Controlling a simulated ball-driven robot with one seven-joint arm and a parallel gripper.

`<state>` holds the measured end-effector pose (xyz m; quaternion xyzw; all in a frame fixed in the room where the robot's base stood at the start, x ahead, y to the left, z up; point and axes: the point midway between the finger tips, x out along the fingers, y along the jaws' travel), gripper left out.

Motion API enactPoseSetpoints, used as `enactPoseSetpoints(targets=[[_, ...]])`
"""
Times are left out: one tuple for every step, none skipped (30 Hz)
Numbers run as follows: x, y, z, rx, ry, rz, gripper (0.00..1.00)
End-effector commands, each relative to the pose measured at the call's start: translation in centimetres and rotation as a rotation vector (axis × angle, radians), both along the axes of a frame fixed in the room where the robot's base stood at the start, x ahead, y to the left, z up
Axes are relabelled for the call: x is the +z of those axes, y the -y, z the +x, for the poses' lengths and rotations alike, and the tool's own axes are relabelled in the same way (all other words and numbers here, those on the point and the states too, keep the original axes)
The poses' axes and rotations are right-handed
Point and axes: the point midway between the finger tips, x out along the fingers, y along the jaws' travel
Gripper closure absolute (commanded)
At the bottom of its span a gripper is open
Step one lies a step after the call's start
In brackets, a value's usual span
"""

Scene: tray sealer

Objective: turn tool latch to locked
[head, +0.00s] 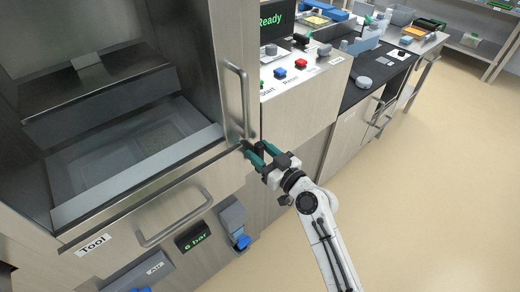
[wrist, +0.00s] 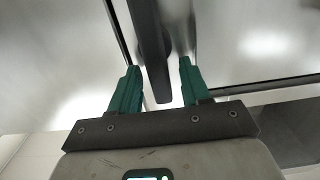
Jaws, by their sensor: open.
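My gripper (head: 256,149) has green fingers and is at the right end of the tool drawer front, just below the lower end of the upright door handle (head: 244,95). In the wrist view my gripper (wrist: 158,72) is open, with a dark bar (wrist: 150,50) with a rounded end between its fingers. Gaps show on both sides of the bar. It looks like the latch lever, but my fingers cover this place in the head view and no locked or unlocked mark is readable. The drawer labelled Tool (head: 95,244) has a bar handle (head: 172,218).
A control panel with blue (head: 280,73) and red (head: 301,63) buttons is above right of my gripper. A pressure display (head: 194,239) and a grey unit with a blue knob (head: 242,242) sit below the drawer. The floor at right is clear.

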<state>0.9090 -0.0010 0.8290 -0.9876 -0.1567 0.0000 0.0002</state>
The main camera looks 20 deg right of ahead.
Motion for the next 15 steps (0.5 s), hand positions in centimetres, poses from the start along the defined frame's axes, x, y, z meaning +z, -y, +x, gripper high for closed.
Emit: enactPoseSetpoints(targets=[[0.05,-0.11,0.3,0.0,0.0,0.0,0.53],[0.04,-0.13,0.41,0.0,0.0,0.0,0.53],[0.03,-0.16,0.49,0.0,0.0,0.0,0.53],[0.02,-0.18,0.52,0.0,0.0,0.0,0.53],[0.01,-0.18,0.54,0.0,0.0,0.0,0.53],[0.0,-0.18,0.55,-0.001,0.0,0.0,0.53],[0.0,-0.18,0.55,0.0,0.0,0.0,0.53],[-0.01,-0.18,0.54,-0.001,0.0,0.0,0.53],[-0.01,-0.17,0.53,-0.001,0.0,0.0,0.53],[-0.01,-0.17,0.53,-0.001,0.0,0.0,0.53],[-0.01,-0.16,0.53,-0.001,0.0,0.0,0.53],[-0.01,-0.16,0.53,-0.001,0.0,0.0,0.57],[-0.01,-0.16,0.53,-0.001,0.0,0.0,0.6],[-0.01,-0.16,0.52,-0.001,0.0,0.0,0.63],[-0.01,-0.16,0.52,-0.001,0.0,0.0,0.67]])
